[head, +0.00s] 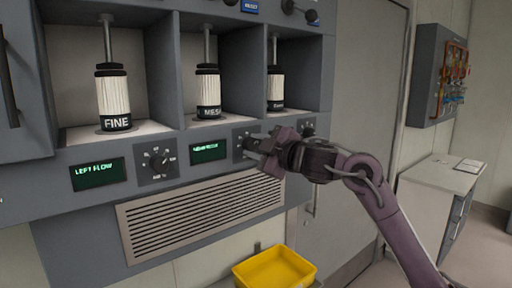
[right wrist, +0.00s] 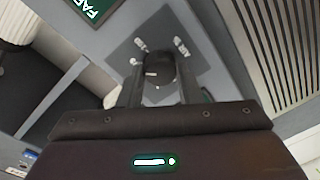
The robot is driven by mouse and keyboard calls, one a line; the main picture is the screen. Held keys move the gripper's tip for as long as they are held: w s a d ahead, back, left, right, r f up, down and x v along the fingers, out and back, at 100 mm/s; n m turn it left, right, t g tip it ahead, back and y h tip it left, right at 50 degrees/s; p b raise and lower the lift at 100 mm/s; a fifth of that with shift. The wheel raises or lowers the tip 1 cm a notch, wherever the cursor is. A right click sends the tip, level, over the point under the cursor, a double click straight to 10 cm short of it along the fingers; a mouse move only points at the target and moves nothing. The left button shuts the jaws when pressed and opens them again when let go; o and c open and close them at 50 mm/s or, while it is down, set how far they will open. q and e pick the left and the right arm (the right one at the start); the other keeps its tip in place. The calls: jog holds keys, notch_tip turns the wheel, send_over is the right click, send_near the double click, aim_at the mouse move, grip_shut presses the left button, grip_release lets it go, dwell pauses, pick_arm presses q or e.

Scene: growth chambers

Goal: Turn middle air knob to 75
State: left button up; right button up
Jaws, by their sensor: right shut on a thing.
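The middle air knob (head: 244,147) is on the grey panel, right of the middle green display (head: 208,152), mostly hidden by my right gripper (head: 256,147). In the right wrist view the dark round knob (right wrist: 159,68) sits between the two fingers of my right gripper (right wrist: 160,80), which are shut on it. A short light mark shows on the knob's face. Pale marks surround it on a darker square plate (right wrist: 190,58). The display's text is too small to read in the head view. My left gripper is not in view.
A left knob (head: 159,161) and a "LEFT FLOW" display (head: 97,174) are to the left; a right knob (head: 308,128) is beyond my gripper. Labelled canisters (head: 113,96) stand in bays above. A vent grille (head: 200,215) and yellow bin (head: 275,270) are below.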

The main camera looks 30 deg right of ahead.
jog(key=shift+f, duration=0.1)
jog(key=o, duration=1)
jog(key=shift+c, duration=0.2)
jog(key=s+d+b, duration=0.1)
jog(key=s+b, duration=0.3)
jog(key=s, duration=0.3)
jog(key=shift+s+r, duration=0.2)
jog(key=shift+s, duration=0.2)
